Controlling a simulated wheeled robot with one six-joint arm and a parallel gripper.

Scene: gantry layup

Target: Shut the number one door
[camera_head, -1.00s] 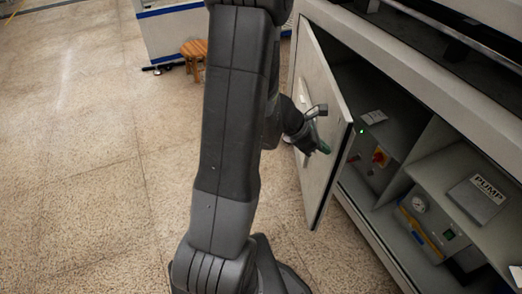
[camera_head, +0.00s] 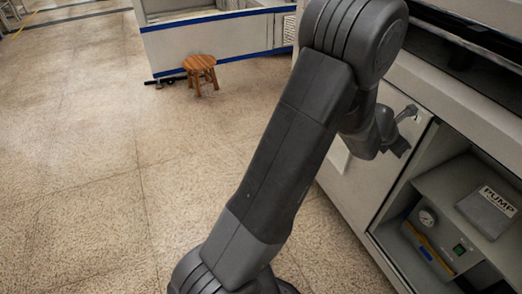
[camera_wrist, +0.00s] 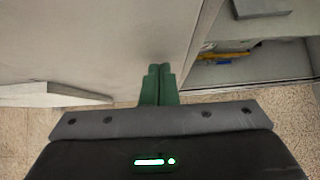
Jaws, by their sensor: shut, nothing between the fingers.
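The cabinet door (camera_head: 375,180) is a pale grey panel on the cabinet front. In the head view it looks flush or nearly flush with the front, and the compartment behind it is covered. A small label (camera_head: 416,118) sits near its upper right corner; I cannot read it. My gripper (camera_head: 401,149) is at the door's right edge area, partly hidden by my wrist. In the wrist view its green fingers (camera_wrist: 159,84) are shut and empty, pointing at the door panel (camera_wrist: 90,38) near its edge. I cannot tell whether they touch it.
Right of the door is an open compartment with a shelf, a PUMP sign (camera_head: 488,207) and a pump unit (camera_head: 437,240) with a gauge. A wooden stool (camera_head: 201,74) stands at the back before a blue-striped unit. The floor on the left is clear.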

